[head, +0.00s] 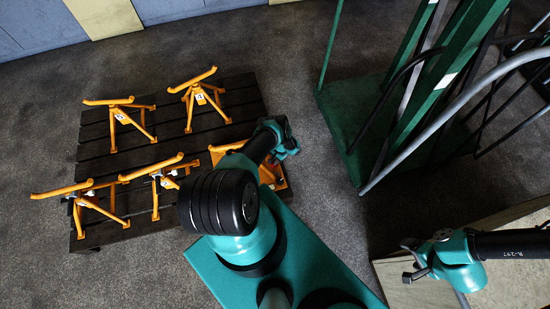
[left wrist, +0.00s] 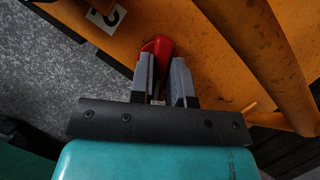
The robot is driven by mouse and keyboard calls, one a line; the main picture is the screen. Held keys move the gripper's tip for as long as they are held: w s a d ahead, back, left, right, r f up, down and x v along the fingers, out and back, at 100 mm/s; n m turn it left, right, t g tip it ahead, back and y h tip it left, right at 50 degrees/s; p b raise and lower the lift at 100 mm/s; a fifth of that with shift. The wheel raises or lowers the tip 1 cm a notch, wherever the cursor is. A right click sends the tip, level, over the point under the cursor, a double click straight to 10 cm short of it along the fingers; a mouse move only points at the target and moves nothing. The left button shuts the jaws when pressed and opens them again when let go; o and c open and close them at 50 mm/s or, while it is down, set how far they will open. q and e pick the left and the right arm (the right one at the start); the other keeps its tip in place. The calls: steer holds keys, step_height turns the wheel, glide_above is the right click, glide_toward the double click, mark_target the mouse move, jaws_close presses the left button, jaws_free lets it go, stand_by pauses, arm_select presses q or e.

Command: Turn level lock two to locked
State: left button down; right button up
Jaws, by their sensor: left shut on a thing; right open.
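My left gripper (left wrist: 162,75) is shut on a red lever (left wrist: 159,46) in the left wrist view. The lever's rounded end shows beyond and between the two grey fingers; the rest of it is hidden. Behind it is an orange metal frame (left wrist: 220,50) with a white number label (left wrist: 104,16), cut off by the top edge and hard to read. In the head view my left wrist (head: 284,138) is over the right edge of an orange stand (head: 225,149) largely hidden by my arm. My right gripper (head: 414,262) is open and empty at the lower right.
Several orange stands, among them one (head: 199,98) and another (head: 122,117), are on a dark slatted platform (head: 165,122). A green steel frame with bent pipes (head: 400,105) rises at the right. Grey floor (head: 300,60) between them is clear.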

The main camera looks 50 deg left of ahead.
arm_select(q)
steer(key=shift+m, duration=0.4)
steer(key=shift+d+m+t+y, duration=0.15)
steer(key=shift+m+y, duration=0.45)
steer(key=shift+m, duration=0.75)
steer(key=shift+m+t+y, duration=0.15)
steer(key=shift+m+y, duration=0.45)
steer(key=shift+m, duration=0.75)
steer(key=c, duration=1.1)
jaws_free()
steer(key=v, duration=1.7)
steer(key=shift+w+r, duration=0.1)
steer(key=shift+r, duration=0.1)
